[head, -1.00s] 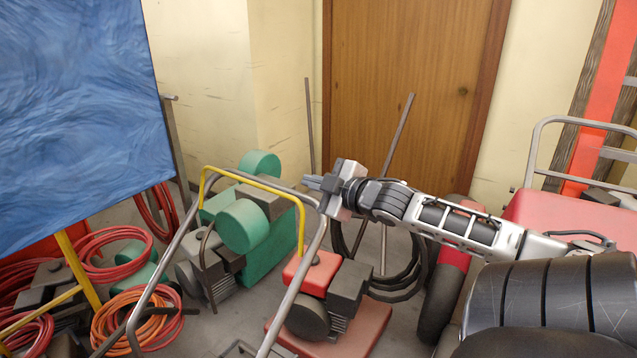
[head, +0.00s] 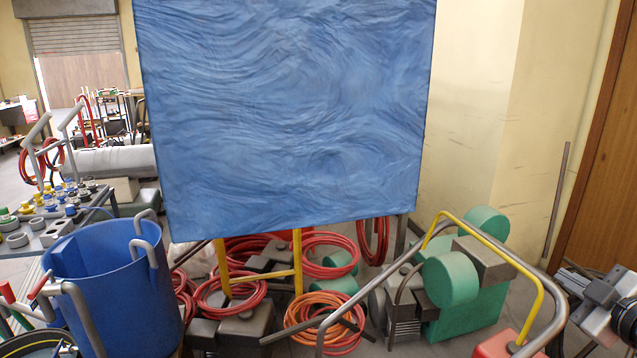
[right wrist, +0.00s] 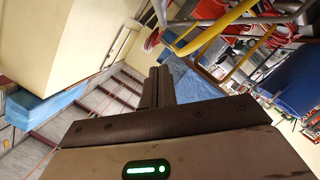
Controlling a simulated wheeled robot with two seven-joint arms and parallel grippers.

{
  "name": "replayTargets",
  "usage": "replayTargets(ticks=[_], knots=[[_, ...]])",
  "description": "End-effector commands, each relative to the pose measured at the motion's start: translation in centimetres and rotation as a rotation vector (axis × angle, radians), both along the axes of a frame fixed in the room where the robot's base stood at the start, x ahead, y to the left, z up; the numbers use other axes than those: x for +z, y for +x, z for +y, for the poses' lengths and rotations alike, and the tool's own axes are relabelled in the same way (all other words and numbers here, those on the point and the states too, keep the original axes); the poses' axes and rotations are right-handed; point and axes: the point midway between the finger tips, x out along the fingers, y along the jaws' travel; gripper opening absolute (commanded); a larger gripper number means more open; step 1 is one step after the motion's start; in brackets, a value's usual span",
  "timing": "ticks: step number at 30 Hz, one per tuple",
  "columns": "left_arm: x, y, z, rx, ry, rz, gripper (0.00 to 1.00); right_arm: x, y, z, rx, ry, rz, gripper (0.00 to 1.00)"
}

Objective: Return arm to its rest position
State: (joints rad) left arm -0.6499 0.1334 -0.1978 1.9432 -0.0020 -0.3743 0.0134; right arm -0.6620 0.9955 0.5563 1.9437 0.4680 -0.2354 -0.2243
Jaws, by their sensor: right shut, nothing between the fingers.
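My right gripper (head: 577,283) is at the right edge of the head view, reaching in from the right. Its fingers are shut with nothing between them. It is to the right of the bent metal handle of a machine and appears apart from it. In the right wrist view the two dark fingers (right wrist: 157,87) lie together and point away from the camera. Most of my right arm is cut off by the frame edge in the head view. My left gripper is not in view.
A machine with a grey and yellow tube handle (head: 500,258) and green drums (head: 450,280) stands close by on the left of the gripper. A large blue panel (head: 285,110), coiled red hoses (head: 330,255) and a blue bin (head: 115,290) are farther left. A brown door (head: 605,180) is behind.

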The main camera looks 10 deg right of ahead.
Motion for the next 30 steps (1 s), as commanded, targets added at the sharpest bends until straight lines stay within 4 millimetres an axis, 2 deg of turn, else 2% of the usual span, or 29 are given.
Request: replayTargets(ticks=[2,5,6,9,12,15,19,24,30], knots=[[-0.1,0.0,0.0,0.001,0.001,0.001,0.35,-3.2,-1.3,1.0,-0.034,0.047,0.075,0.00],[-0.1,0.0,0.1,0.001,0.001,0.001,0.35,-8.7,-3.8,3.6,-0.096,0.126,0.218,0.00],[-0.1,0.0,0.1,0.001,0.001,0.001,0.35,-11.0,-5.1,5.1,-0.124,0.164,0.286,0.00],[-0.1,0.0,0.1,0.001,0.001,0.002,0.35,-15.7,-8.5,9.8,-0.189,0.261,0.452,0.00],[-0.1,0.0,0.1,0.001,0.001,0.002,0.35,-18.4,-11.3,14.2,-0.238,0.337,0.583,0.00],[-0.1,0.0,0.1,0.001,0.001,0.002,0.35,-19.8,-13.5,17.8,-0.274,0.397,0.683,0.00],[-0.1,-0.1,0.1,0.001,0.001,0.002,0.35,-20.4,-15.7,21.7,-0.308,0.460,0.781,0.00],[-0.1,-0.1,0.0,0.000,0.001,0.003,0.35,-20.1,-18.0,25.9,-0.342,0.531,0.885,0.00],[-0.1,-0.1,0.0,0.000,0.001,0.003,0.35,-18.9,-20.3,29.9,-0.373,0.605,0.984,0.00]])
